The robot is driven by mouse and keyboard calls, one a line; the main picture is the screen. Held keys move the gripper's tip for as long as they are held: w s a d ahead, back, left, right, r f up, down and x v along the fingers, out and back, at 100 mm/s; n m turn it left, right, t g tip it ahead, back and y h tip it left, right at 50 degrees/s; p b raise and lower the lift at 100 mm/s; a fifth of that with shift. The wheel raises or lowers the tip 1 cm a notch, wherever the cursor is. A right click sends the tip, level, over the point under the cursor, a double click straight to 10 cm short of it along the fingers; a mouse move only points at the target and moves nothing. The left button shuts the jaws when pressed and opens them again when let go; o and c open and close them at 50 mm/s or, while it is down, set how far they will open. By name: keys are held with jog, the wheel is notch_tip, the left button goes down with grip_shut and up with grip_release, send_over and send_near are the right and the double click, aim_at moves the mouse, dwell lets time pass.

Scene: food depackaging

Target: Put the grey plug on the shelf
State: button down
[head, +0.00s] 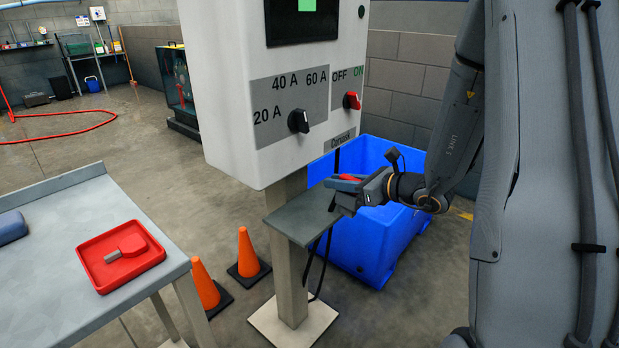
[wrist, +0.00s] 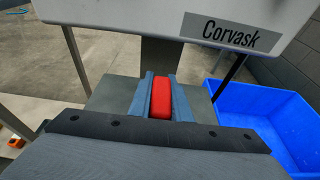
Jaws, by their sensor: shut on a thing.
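My gripper (head: 343,182) is shut on a red block-like thing (wrist: 160,99), held between two blue-grey fingers. In the head view the red thing (head: 351,178) shows only as a small strip; its far end is hidden. The grey shelf (head: 293,222) is the small plate on the post under the white control box. The gripper is at the shelf's right end, with the fingers over it; I cannot tell whether the held thing touches it. The shelf also shows in the wrist view (wrist: 110,99). I cannot make out a grey plug in the grip.
A red tray (head: 92,257) with a red-and-grey piece (head: 128,248) sits on the grey table (head: 55,195) at left. The control box (head: 222,100) hangs above the shelf. A blue bin (head: 365,240) stands behind. Orange cones (head: 247,252) stand between table and post.

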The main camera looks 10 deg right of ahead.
jog(key=x, duration=0.3)
jog(key=r+x, duration=0.1)
jog(key=x, duration=0.3)
jog(key=r+x, duration=0.1)
jog(key=x, duration=0.2)
jog(key=shift+w+a+p, duration=0.3)
jog(key=shift+w+a, duration=0.05)
jog(key=shift+w, duration=0.05)
jog(key=shift+f, duration=0.25)
jog(key=shift+f, duration=0.1)
jog(key=c, duration=1.6)
grip_release()
jog(key=shift+d+f, duration=0.1)
jog(key=shift+c, duration=0.2)
